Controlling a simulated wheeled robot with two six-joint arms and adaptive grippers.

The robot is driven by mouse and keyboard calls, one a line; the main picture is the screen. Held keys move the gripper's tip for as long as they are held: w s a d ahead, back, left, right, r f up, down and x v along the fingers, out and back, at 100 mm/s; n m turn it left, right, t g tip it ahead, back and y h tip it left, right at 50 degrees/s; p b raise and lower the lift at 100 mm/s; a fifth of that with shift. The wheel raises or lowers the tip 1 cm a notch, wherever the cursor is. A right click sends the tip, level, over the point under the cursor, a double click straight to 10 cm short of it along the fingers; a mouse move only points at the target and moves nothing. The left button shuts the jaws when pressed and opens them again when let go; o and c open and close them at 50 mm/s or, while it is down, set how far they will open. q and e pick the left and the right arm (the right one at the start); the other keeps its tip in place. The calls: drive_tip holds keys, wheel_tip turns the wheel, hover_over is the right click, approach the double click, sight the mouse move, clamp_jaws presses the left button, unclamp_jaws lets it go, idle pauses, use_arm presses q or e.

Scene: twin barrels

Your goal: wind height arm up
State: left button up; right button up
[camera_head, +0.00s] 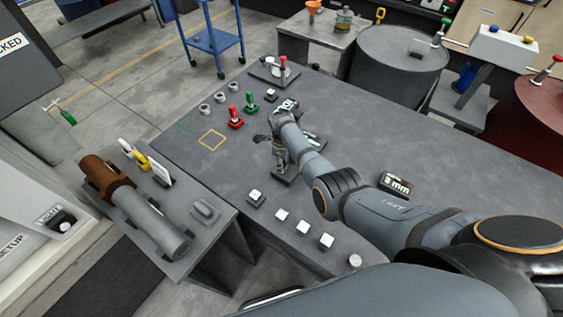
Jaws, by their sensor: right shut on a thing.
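My right arm reaches in from the right, and its gripper (280,163) is over the middle of the grey table. It is shut on a small part of a dark device (287,179) whose flat base sits on the table. The gripper and wrist cover most of the device, so I cannot make out the held part or which piece is the height arm. A small green-and-white panel (287,104) shows just behind the wrist. My left gripper is not in view.
A red-handled piece (235,118) and a green-handled piece (251,103) stand behind and left of the gripper. A dark block marked in mm (396,186) lies right of it. Several white-topped buttons line the front edge. The table's right part (440,150) is clear.

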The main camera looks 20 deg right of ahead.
drive_tip(key=shift+f, duration=0.1)
idle(0.5)
drive_tip(key=o, duration=0.9)
drive_tip(key=shift+s, duration=0.1)
drive_tip(key=shift+c, duration=0.2)
wheel_tip(320, 180, up, 12)
drive_tip(key=shift+o, duration=0.3)
